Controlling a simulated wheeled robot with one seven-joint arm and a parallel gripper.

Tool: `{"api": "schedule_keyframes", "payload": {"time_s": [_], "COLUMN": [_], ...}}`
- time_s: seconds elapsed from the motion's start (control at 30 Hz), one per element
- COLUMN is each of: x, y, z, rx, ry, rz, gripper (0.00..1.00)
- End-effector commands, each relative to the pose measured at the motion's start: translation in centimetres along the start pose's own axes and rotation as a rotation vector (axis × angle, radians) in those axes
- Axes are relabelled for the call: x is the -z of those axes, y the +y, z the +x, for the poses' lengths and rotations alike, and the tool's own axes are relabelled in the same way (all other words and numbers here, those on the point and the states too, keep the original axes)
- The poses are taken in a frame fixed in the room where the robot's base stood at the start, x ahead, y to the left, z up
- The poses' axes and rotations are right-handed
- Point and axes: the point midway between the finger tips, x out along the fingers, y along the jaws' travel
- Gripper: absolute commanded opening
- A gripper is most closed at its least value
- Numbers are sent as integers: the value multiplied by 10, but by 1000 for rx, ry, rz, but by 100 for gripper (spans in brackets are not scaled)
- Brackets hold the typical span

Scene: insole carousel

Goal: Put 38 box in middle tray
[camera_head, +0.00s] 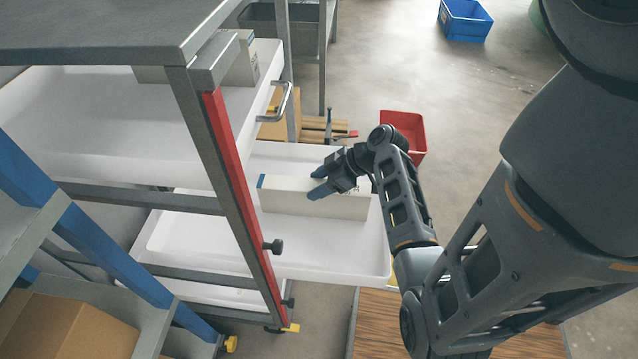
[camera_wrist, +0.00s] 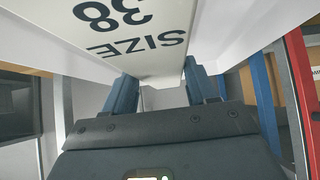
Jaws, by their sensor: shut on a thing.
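The 38 box (camera_head: 290,198) is a long white carton with a blue-marked end. In the head view it is at the pulled-out middle tray (camera_head: 340,260), low over or on its floor; I cannot tell if it touches. In the wrist view its face reads "SIZE 38" (camera_wrist: 125,30), upside down. My gripper (camera_head: 318,183) is shut on the box from above, its blue fingers on either side of it. In the wrist view the fingers (camera_wrist: 155,95) straddle the box, and part of the box is out of frame.
An upper white tray (camera_head: 130,110) holds other white boxes (camera_head: 243,68) under the grey top. A red-edged rack post (camera_head: 235,170) stands left of the box. A red bin (camera_head: 405,130) and a blue crate (camera_head: 465,20) are on the floor. A lower tray shows beneath.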

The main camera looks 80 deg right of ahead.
Motion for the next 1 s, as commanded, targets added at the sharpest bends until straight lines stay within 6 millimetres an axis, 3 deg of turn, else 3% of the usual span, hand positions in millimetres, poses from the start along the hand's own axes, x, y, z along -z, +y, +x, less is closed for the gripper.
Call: {"api": "schedule_keyframes", "payload": {"time_s": [0.33,0.37,0.6,0.87,1.0], "x": [-3,-2,-2,-1,0], "y": [0,0,0,0,1], "z": [3,3,2,1,-8], "rx": [-1,-1,-1,-1,-1], "ry": [1,1,1,1,1], "rz": [-2,-2,-1,-2,-1], "gripper": [4,59,82,82,82]}}
